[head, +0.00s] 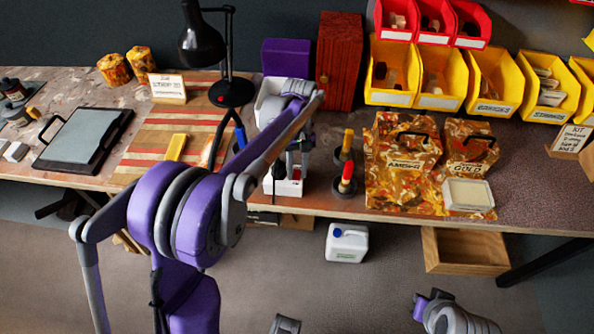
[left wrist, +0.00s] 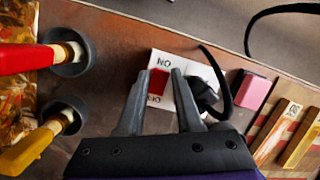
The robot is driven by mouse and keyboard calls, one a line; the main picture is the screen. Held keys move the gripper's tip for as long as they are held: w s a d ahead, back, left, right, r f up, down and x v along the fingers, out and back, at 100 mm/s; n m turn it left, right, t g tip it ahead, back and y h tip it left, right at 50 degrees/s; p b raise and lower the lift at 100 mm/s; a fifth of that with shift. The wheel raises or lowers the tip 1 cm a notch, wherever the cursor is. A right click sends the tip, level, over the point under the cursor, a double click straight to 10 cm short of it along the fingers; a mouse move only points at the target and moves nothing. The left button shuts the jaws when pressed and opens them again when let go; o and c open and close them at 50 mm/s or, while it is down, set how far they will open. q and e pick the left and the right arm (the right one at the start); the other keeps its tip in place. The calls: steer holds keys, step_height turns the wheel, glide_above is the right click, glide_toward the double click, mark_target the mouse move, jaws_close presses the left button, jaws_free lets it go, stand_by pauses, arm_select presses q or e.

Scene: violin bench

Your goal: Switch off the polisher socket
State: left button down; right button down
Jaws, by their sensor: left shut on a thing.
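The polisher socket is a white box (head: 283,187) at the front edge of the bench, below my left gripper (head: 290,158). In the left wrist view, the white socket (left wrist: 184,98) has printed letters, a red switch (left wrist: 158,83) and a black plug (left wrist: 204,92) with a black cable. My left gripper (left wrist: 164,72) has its fingers either side of the red switch and is shut on it, with the plug beside one finger. I cannot tell which way the switch is set.
Red-handled (head: 346,182) and yellow-handled (head: 347,147) tools stand in dark holders right of the socket. A black lamp (head: 232,92) stands behind left. A pink block (left wrist: 252,91) lies past the plug. A white canister (head: 346,243) stands on the floor below.

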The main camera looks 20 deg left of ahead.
mark_target(298, 170)
arm_select(q)
steer(key=c, duration=0.6)
jaws_free()
steer(key=p+v, duration=0.1)
steer(key=v, duration=0.9)
steer(key=shift+r, duration=0.4)
steer(key=shift+w, duration=0.15)
steer(key=s+d+r+m+t+p, duration=0.1)
steer(key=s+m+t+p, duration=0.1)
steer(key=s, duration=0.4)
steer(key=s+d+r+m+t+p, duration=0.1)
steer(key=s+r+m+t, duration=0.1)
steer(key=s, duration=0.4)
steer(key=s+f+m+t+p, duration=0.2)
steer(key=s+f+m+t, duration=0.1)
steer(key=s, duration=0.8)
step_height(298, 170, down, 2)
steer(key=shift+s+f+m+t+y+p, duration=0.15)
steer(key=shift+m+t+y+p, duration=0.2)
steer(key=shift+t, duration=0.25)
